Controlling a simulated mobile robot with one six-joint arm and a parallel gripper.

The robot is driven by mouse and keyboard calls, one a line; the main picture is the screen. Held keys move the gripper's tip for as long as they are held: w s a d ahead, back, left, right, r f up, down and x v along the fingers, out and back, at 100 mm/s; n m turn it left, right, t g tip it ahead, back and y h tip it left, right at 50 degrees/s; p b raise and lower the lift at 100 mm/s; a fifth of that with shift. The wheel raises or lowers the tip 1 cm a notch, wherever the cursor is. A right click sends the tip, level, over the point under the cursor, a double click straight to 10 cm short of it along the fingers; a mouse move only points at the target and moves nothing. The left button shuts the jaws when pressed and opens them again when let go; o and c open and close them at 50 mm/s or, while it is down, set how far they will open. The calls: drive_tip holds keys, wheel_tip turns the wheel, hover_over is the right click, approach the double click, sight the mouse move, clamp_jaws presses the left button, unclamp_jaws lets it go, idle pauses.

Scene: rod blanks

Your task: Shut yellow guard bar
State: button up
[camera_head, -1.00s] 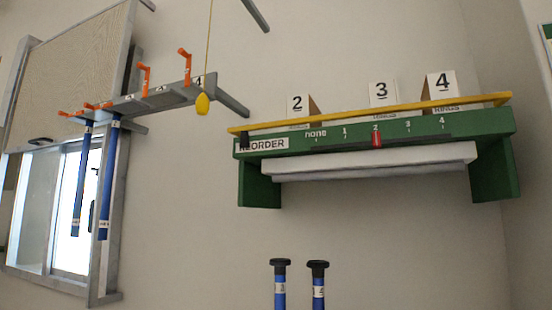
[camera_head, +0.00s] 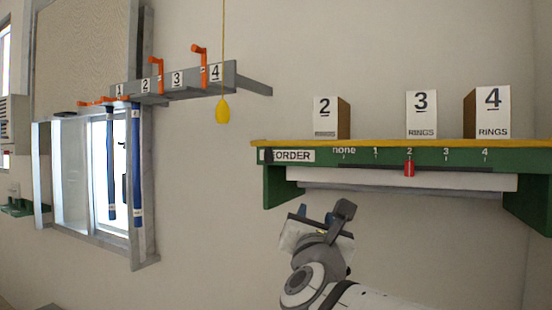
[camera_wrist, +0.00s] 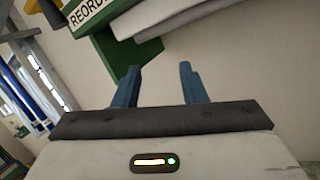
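The yellow guard bar (camera_head: 400,143) is a long thin bar along the top front edge of the green shelf (camera_head: 275,187), in front of the ring boxes. In the head view it lies low and roughly level, and I cannot tell whether it is latched. My gripper (camera_head: 322,216) is below the left part of the shelf, apart from the bar. In the wrist view my gripper (camera_wrist: 160,78) has its blue fingers apart with nothing between.
Boxes numbered 2 (camera_head: 331,118), 3 (camera_head: 421,114) and 4 (camera_head: 487,112) stand on the shelf. A red slider (camera_head: 409,168) is at 2 on its front. A yellow pull (camera_head: 222,111) hangs left, by a grey rack (camera_head: 180,84) with orange hooks. Wall between is clear.

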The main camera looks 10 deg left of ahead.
sight(270, 160)
drive_tip(key=a+r+n+y, duration=0.2)
drive_tip(key=s+a+r+n+y+p, duration=0.1)
drive_tip(key=a+r+n+y, duration=0.1)
drive_tip(key=a+r+n, duration=0.1)
drive_tip(key=s+a+r+n+t+y+p, duration=0.1)
drive_tip(key=a+r+n, duration=0.1)
drive_tip(key=r, duration=0.1)
drive_tip(key=shift+s+a+r+y, duration=0.1)
drive_tip(key=shift+a+r+y, duration=0.05)
drive_tip(key=shift+a+y, duration=0.2)
drive_tip(key=p+x, duration=0.2)
drive_tip(key=x, duration=0.4)
drive_tip(key=shift+w+a+r+p, duration=0.1)
drive_tip(key=shift+w+r+p, duration=0.05)
drive_tip(key=shift+w+p, duration=0.2)
drive_tip(key=shift+w, duration=0.35)
drive_tip(key=shift+c, duration=0.5)
